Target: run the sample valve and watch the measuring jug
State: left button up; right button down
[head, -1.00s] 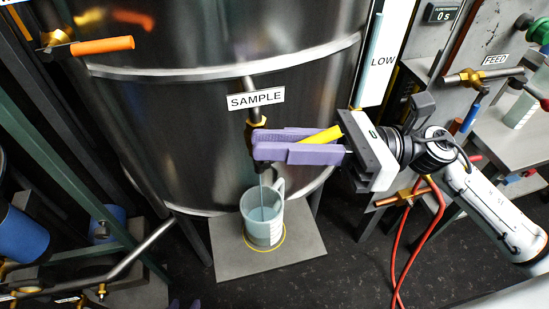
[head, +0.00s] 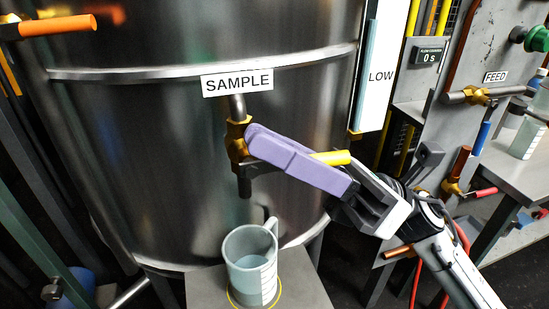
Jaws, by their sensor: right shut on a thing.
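The sample valve (head: 237,148) is a brass body with a dark spout pointing down, under the SAMPLE label (head: 238,82) on the steel tank. Its yellow-ended lever (head: 333,158) points right. My right gripper (head: 262,148), with purple fingers, is shut on the lever. No stream shows below the spout. The measuring jug (head: 245,250) stands upright under the spout on a grey stand, within a yellow ring. It is pale grey-blue, with a white scale strip and its handle at the back right. Pale blue liquid seems to lie inside; its level against the scale is unclear. My left gripper is out of view.
The steel tank (head: 150,160) fills the back. An orange-handled valve (head: 60,26) is at upper left. A LOW panel (head: 381,75), a counter display reading 0 s (head: 430,57) and a FEED valve (head: 478,95) are at right. Red hoses hang behind my right arm.

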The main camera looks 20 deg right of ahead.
dwell(0.3)
jog(key=c, duration=2)
grip_release()
jog(key=shift+d+f, duration=0.2)
pick_arm(q)
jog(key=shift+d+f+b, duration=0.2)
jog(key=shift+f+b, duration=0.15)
jog(key=shift+b, duration=0.6)
pick_arm(e)
jog(key=v, duration=0.9)
jog(key=shift+s+d+f, duration=0.1)
jog(key=shift+d+f, duration=0.05)
jog(key=shift+d, duration=0.2)
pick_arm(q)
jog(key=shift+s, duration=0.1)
